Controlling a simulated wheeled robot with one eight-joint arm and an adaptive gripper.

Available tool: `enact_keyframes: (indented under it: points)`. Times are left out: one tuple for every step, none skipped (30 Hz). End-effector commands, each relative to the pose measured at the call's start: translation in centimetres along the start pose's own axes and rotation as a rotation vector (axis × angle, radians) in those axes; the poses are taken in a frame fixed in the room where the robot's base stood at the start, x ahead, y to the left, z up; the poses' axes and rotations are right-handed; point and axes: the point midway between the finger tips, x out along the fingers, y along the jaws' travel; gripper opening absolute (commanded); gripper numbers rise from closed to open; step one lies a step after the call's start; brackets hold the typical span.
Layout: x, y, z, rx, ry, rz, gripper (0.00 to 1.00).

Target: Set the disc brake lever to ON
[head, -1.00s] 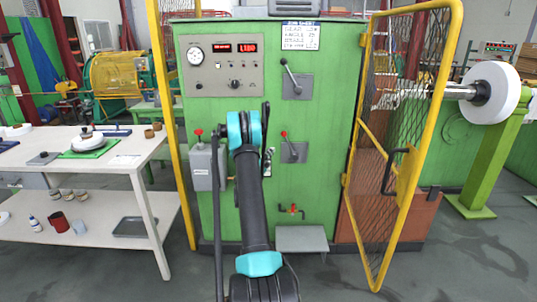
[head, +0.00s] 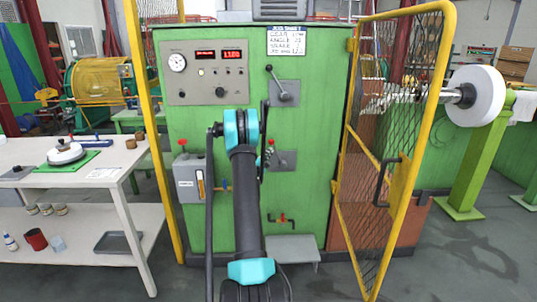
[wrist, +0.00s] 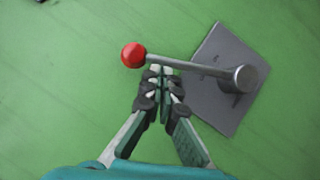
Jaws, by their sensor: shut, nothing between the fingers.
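A red-knobbed lever (wrist: 190,67) sits on a grey plate (wrist: 228,85) on the green cabinet front. In the wrist view its arm runs from a hub on the right to the red knob (wrist: 133,55) on the left. No ON or OFF label is readable.
A second lever (head: 276,77) with a dark knob is higher up, under a paper chart (head: 299,42). A grey box (head: 187,178) is at the left. A yellow-framed mesh door (head: 390,150) stands open at the right. A white table (head: 75,170) is at the left.

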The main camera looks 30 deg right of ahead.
Motion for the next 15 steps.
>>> enact_keyframes:
  points:
    - [0.03, 0.03, 0.05, 0.003, 0.000, -0.002, 0.00]
    - [0.05, 0.05, 0.08, 0.006, 0.000, -0.004, 0.00]
    - [0.09, 0.07, 0.15, 0.011, 0.000, -0.007, 0.00]
    - [0.14, 0.09, 0.23, 0.016, 0.000, -0.011, 0.00]
    - [0.19, 0.11, 0.31, 0.023, 0.000, -0.016, 0.00]
    - [0.25, 0.13, 0.41, 0.031, 0.000, -0.021, 0.00]
    - [0.29, 0.15, 0.46, 0.036, 0.000, -0.024, 0.00]
    - [0.31, 0.16, 0.50, 0.039, 0.000, -0.026, 0.00]
    - [0.34, 0.17, 0.54, 0.043, 0.000, -0.028, 0.00]
    - [0.37, 0.18, 0.57, 0.046, 0.000, -0.031, 0.00]
    - [0.40, 0.19, 0.61, 0.049, 0.000, -0.033, 0.00]
    - [0.44, 0.20, 0.67, 0.054, 0.000, -0.036, 0.00]
    - [0.47, 0.22, 0.71, 0.058, 0.000, -0.039, 0.00]
    - [0.50, 0.23, 0.76, 0.061, 0.000, -0.041, 0.00]
    - [0.55, 0.25, 0.81, 0.066, 0.000, -0.044, 0.00]
